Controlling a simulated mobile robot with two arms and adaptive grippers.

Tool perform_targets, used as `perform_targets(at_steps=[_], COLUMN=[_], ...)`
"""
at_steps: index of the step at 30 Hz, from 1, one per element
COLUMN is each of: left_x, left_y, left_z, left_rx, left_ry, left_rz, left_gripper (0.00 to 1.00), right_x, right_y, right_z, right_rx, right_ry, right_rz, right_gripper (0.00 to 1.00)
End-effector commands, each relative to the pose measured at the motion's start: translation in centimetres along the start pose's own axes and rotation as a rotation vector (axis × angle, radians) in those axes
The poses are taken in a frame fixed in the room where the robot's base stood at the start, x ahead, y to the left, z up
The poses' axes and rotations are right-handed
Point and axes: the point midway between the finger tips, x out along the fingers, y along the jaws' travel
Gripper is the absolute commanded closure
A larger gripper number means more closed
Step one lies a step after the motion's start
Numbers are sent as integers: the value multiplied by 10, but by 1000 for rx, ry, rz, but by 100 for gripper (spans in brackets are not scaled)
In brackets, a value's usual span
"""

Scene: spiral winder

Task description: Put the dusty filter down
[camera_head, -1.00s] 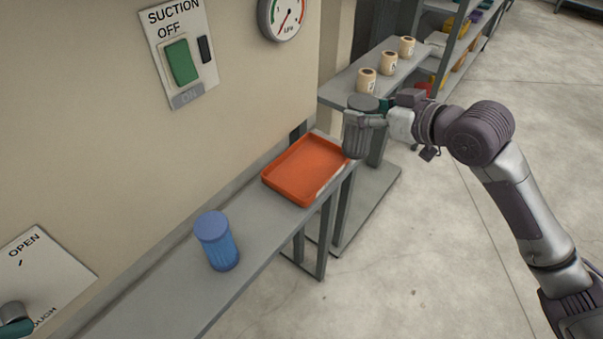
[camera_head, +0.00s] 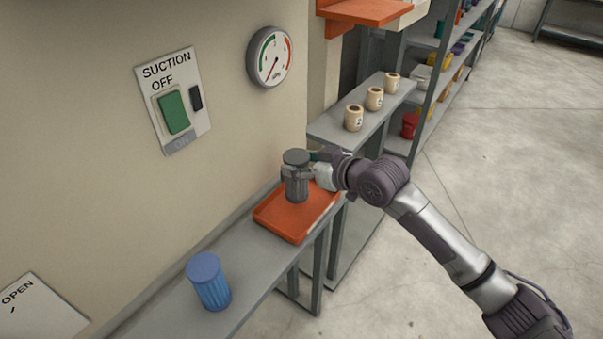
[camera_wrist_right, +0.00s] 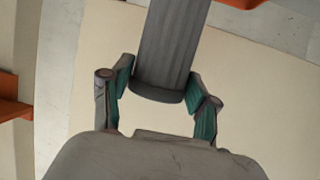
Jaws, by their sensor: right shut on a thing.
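The dusty filter (camera_head: 297,186) is a dark grey ribbed cylinder with a grey cap, upright in the head view. My right gripper (camera_head: 298,172) is shut on it near its upper part. The filter is over the orange tray (camera_head: 275,224); I cannot tell whether its base touches the tray. In the right wrist view the filter (camera_wrist_right: 168,45) stands between the teal-padded fingers of the gripper (camera_wrist_right: 160,95). My left gripper is not in view.
A blue filter (camera_head: 210,284) stands on the grey shelf (camera_head: 244,260), nearer than the tray. Several cream rolls (camera_head: 374,98) stand on a side shelf behind. A suction switch panel (camera_head: 173,105) and a gauge (camera_head: 270,57) are on the wall.

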Motion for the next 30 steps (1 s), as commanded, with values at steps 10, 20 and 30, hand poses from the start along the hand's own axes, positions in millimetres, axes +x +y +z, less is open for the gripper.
perform_targets(at_steps=[10,20,30], left_x=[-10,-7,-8], left_y=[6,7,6], left_z=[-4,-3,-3], left_rx=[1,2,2], left_ry=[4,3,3], left_rz=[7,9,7], left_gripper=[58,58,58], right_x=[14,15,14], right_y=[0,0,0], right_z=[35,39,39], right_rx=[0,1,1], right_ry=[0,0,-2], right_rz=[1,1,1], right_gripper=[83,83,15])
